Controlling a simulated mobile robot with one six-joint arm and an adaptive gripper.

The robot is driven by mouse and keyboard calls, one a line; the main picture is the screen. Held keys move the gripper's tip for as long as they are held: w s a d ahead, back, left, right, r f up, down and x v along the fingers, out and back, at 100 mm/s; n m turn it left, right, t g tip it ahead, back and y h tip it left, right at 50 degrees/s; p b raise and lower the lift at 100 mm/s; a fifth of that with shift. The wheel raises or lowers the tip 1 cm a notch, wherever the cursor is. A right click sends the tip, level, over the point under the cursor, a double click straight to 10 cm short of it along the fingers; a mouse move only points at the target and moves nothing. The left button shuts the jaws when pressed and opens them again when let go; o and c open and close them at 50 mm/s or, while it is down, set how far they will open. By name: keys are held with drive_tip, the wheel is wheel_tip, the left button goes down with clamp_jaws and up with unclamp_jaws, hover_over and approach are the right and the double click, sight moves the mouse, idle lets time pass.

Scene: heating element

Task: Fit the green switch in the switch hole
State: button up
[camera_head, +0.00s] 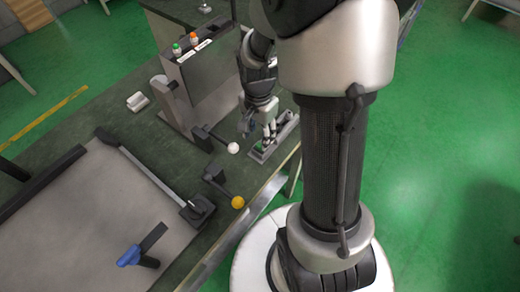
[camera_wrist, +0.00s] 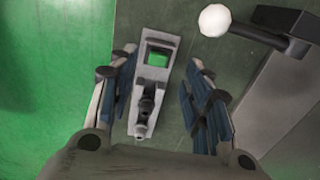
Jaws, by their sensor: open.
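The green switch (camera_wrist: 158,57) shows in the wrist view as a green square within a frame at the far end of a narrow grey holder (camera_wrist: 158,80). I cannot tell how deep it sits. In the head view the green switch (camera_head: 261,147) is a small patch on the grey holder (camera_head: 286,131), near the bench edge. My gripper (camera_wrist: 160,70) is open above the holder, one finger on each side, apart from it and empty. In the head view my gripper (camera_head: 259,130) points down over the holder. I cannot make out an empty switch hole.
A dark lever with a white ball (camera_wrist: 214,20) stands right of the holder in the wrist view. A yellow-ball lever (camera_head: 237,202) is nearby on the bench. Behind is a grey box with green (camera_head: 177,49) and orange (camera_head: 194,39) buttons. A blue-handled clamp (camera_head: 140,247) is at the front.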

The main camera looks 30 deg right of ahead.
sight(260, 146)
drive_tip(key=f, duration=0.1)
drive_tip(key=f+b, duration=0.1)
drive_tip(key=f, duration=0.1)
drive_tip(key=f+b, duration=0.1)
drive_tip(key=f, duration=0.1)
drive_tip(key=shift+d+f, duration=0.1)
drive_tip(key=shift+d, duration=0.15)
drive_tip(key=c, duration=0.9)
